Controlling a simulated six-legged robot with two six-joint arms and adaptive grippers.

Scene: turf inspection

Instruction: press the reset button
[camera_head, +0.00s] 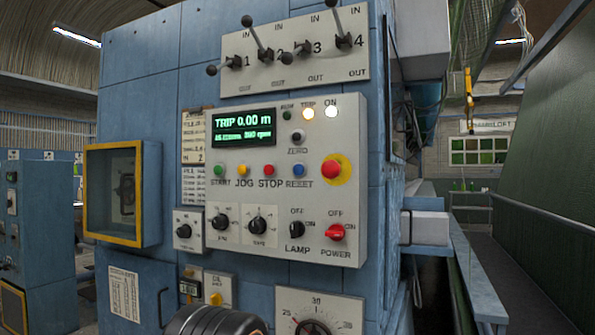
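The reset button (298,170) is a small blue round button above the label RESET on the light grey control panel (270,225). The green display (244,128) reads TRIP 0.00 m. The TRIP lamp (308,113) and ON lamp (330,111) are lit; the RUN lamp (287,115) looks dark. No gripper fingers show, and nothing covers the reset button.
A large red mushroom button (331,169) on yellow sits just right of the reset button. LAMP (297,230) and POWER (335,232) knobs are below. Levers (258,54) stick out above. A yellow-framed box (123,194) juts out at left. A dark ribbed part (214,321) shows at the bottom edge.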

